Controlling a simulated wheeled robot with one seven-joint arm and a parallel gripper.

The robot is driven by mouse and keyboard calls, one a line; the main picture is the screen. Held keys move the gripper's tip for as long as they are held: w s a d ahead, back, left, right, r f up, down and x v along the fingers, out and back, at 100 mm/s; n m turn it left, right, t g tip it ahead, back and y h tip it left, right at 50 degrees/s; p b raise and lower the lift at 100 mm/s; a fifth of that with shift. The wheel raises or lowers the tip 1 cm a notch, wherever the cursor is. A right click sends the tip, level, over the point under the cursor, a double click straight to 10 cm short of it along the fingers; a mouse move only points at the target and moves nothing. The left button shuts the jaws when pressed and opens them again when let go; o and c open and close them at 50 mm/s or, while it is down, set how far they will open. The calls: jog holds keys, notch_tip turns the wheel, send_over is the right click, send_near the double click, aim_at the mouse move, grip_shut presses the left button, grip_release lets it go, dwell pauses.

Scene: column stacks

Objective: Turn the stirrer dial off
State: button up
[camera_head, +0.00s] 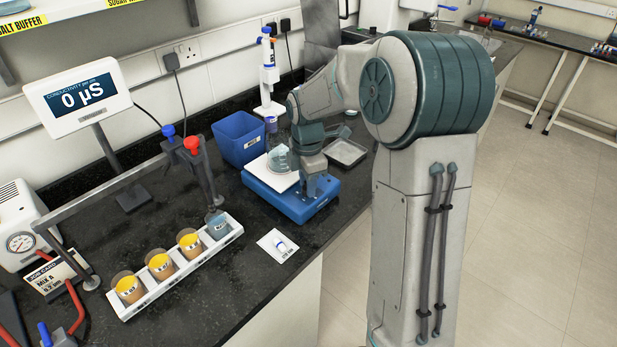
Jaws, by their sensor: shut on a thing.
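The blue stirrer (283,200) with a white top plate (268,173) stands on the black bench near its front edge. A glass vessel with clear liquid (279,158) stands on the plate. My gripper (318,190) reaches down at the right part of the stirrer, beside the plate. It is shut at the place of the dial. The dial itself is hidden behind my gripper, so its setting cannot be read.
A blue bin (238,137) and a pipette on a stand (267,75) are behind the stirrer. A metal tray (345,153) lies to its right.

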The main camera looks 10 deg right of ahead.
jog(key=shift+w+r+n+p, duration=0.1)
jog(key=shift+n+p, duration=0.45)
jog(key=shift+n, duration=0.55)
jog(key=shift+w+r+n+p, duration=0.1)
jog(key=shift+n+p, duration=0.4)
jog(key=shift+n, duration=0.6)
jog(key=o, duration=0.7)
jog(key=shift+f, duration=0.15)
notch_tip(320, 180, up, 14)
jog(key=shift+b, duration=0.35)
jog(key=shift+f, duration=0.1)
